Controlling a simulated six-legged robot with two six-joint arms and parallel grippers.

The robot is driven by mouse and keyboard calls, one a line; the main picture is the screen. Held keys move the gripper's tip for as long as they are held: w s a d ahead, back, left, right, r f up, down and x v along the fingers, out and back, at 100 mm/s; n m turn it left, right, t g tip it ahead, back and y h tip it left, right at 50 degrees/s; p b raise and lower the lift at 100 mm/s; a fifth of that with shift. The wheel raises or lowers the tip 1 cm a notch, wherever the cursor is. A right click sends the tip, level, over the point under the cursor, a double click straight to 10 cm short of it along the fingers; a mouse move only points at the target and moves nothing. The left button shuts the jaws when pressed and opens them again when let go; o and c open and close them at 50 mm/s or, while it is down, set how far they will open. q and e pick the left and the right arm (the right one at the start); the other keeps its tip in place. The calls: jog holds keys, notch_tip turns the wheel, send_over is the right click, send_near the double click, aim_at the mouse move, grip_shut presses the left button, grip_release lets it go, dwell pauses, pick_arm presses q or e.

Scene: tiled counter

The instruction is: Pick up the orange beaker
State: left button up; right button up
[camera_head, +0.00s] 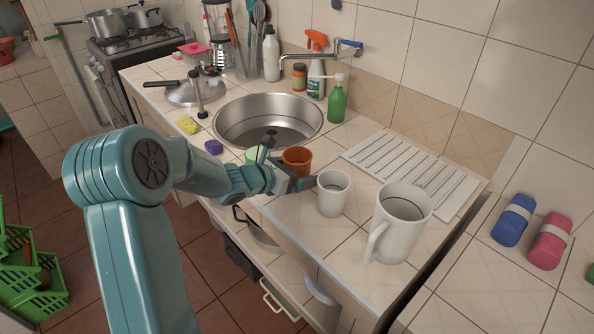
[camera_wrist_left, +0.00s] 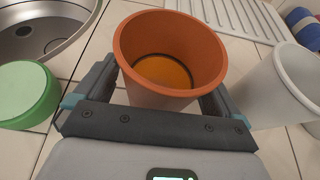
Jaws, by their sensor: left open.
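The orange beaker (camera_head: 297,160) stands upright on the tiled counter just in front of the round sink. In the left wrist view the orange beaker (camera_wrist_left: 170,60) is large and in the middle, with its open top facing the camera. My left gripper (camera_head: 296,183) is open at the beaker's near side. In the left wrist view its fingers (camera_wrist_left: 155,90) are spread, one on each side of the beaker. I cannot tell whether they touch it. My right gripper is in neither view.
A white cup (camera_head: 332,194) stands close to the right of the beaker, with a larger white mug (camera_head: 398,224) beyond it. A green round object (camera_wrist_left: 27,92) lies to the left. The sink (camera_head: 268,118) is behind, and a ridged drying board (camera_head: 412,172) lies at the right.

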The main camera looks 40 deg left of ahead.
pick_arm(q)
jog(key=shift+s+r, duration=0.1)
jog(key=c, duration=1.1)
jog(key=shift+c, duration=0.2)
notch_tip(320, 180, up, 20)
jog(key=p, duration=0.6)
jog(key=shift+p, duration=0.35)
